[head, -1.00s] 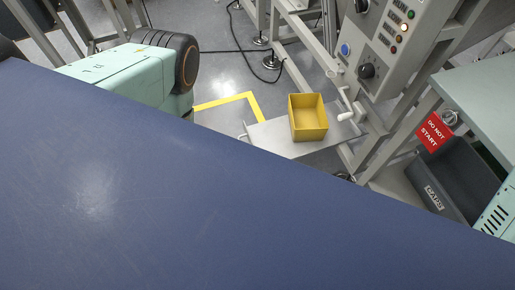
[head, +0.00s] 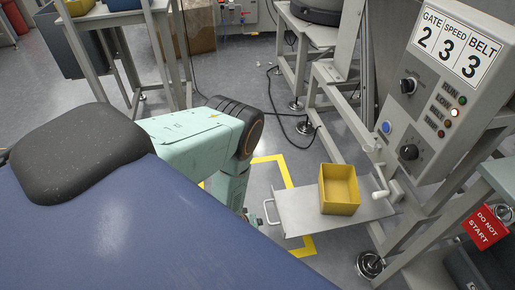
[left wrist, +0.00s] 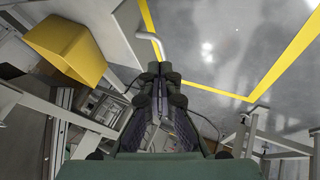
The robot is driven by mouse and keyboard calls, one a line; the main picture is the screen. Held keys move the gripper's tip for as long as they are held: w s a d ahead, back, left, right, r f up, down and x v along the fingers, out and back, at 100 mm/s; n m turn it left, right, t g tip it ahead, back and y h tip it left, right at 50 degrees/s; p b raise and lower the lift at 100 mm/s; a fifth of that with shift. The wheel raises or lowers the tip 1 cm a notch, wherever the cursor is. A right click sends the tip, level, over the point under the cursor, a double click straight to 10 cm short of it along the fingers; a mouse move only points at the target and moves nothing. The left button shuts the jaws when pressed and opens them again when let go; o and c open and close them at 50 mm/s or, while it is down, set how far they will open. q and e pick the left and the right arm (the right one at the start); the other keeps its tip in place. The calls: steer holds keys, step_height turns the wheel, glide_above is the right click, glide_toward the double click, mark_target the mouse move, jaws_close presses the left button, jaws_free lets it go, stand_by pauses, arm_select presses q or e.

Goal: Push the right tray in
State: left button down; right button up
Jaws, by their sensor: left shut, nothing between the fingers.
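The tray (head: 300,215) is a flat grey plate that sticks out from the machine frame, with a pale bar handle (head: 268,212) on its left edge. A yellow bin (head: 340,200) stands on it. My left gripper (head: 257,222) is low beside the handle, partly hidden behind my arm and body. In the left wrist view its fingers (left wrist: 160,72) are shut and empty, with the tips close to the handle (left wrist: 152,40). I cannot tell whether they touch it. The yellow bin (left wrist: 66,50) shows at the upper left there. My right gripper is not in view.
A control panel (head: 440,95) and a white crank handle (head: 381,194) are right of the tray. A red "DO NOT START" sign (head: 487,227) hangs further right. Yellow tape (head: 285,172) marks the floor around the tray's outer end. A black cable lies behind.

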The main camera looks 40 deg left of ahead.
mark_target(279, 219)
arm_select(q)
steer(key=w+d+f+b, duration=0.1)
steer(key=w, duration=0.1)
steer(key=w+f+b, duration=0.2)
steer(key=w+d+f+b, duration=0.1)
steer(key=w, duration=0.1)
steer(key=shift+w+d+f, duration=0.35)
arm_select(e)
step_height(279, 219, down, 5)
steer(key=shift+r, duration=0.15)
arm_select(q)
steer(key=shift+d, duration=0.1)
